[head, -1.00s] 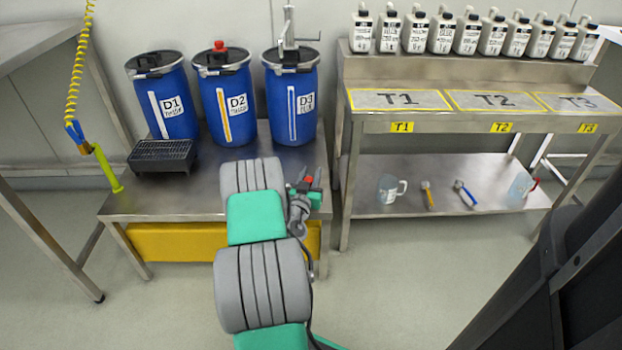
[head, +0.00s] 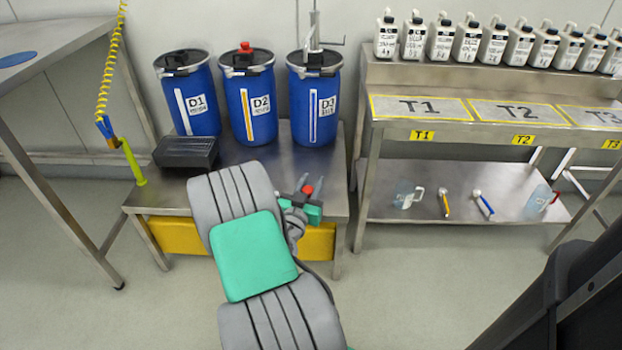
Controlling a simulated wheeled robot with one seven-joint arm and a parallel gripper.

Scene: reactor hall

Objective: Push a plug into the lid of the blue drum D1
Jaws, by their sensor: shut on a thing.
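The blue drum D1 (head: 203,122) stands upright at the left of the drum row on the steel bench, with a black lid (head: 181,61) on top. No red plug shows on that lid from here. My gripper (head: 309,188) is low over the bench's right part, in front of drum D3, and shut on a small red plug (head: 308,189). My arm and the gripper body partly hide the fingers. Drum D2 (head: 263,120) has a red plug (head: 245,47) on its lid.
Drum D3 (head: 326,110) carries a tall metal hand pump (head: 314,35). A black grated tray (head: 186,152) sits in front of D1. A yellow coiled hose (head: 103,70) hangs at the left. The bench (head: 165,200) has a yellow bin below. A shelf table (head: 400,150) with bottles stands right.

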